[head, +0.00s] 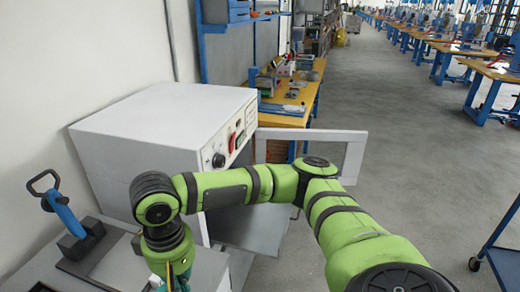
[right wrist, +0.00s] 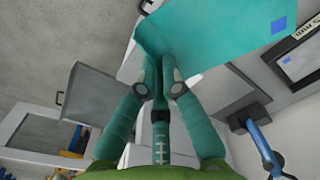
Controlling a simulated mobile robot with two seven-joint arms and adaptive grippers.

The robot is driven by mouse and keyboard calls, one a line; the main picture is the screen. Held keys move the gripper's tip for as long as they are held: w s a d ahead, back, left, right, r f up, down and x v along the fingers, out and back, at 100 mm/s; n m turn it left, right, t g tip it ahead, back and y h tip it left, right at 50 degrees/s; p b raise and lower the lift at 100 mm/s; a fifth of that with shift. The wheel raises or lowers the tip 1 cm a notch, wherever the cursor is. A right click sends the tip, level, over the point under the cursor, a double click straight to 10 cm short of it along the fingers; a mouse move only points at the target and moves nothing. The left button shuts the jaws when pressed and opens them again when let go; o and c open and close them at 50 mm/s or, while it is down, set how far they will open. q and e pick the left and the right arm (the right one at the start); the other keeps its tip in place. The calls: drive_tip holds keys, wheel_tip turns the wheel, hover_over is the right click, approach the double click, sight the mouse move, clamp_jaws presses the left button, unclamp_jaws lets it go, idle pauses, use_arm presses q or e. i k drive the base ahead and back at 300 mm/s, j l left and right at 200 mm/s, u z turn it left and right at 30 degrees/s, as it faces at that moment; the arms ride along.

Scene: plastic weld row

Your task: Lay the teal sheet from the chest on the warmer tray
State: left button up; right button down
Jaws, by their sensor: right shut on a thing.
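My right gripper (right wrist: 160,68) is shut on one edge of the teal sheet (right wrist: 215,35), which spreads out beyond the fingertips in the right wrist view. A small blue square marks the sheet near its right side. The chest's windowed door (head: 352,155) stands open. A dark-framed surface with a printed label (right wrist: 300,50) lies beside the sheet; I cannot tell whether it is the warmer tray. My left gripper is out of view.
A blue-handled press (head: 65,215) on a dark base stands on the bench against the wall, and also shows in the right wrist view (right wrist: 262,142). A wooden workbench (head: 295,95) stands behind the chest. A blue cart (head: 497,255) is at the right. The aisle floor is clear.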

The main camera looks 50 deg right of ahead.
sight(251, 218)
drive_tip(key=i+l, duration=0.1)
drive_tip(key=l, duration=0.25)
drive_tip(key=i+l+z, duration=0.1)
drive_tip(key=l, duration=0.3)
drive_tip(key=i+l, duration=0.15)
drive_tip(key=l, duration=0.2)
drive_tip(key=i+l+z, duration=0.1)
drive_tip(key=l, duration=0.25)
drive_tip(key=i+l, duration=0.15)
drive_tip(key=l, duration=0.2)
drive_tip(key=z, duration=0.05)
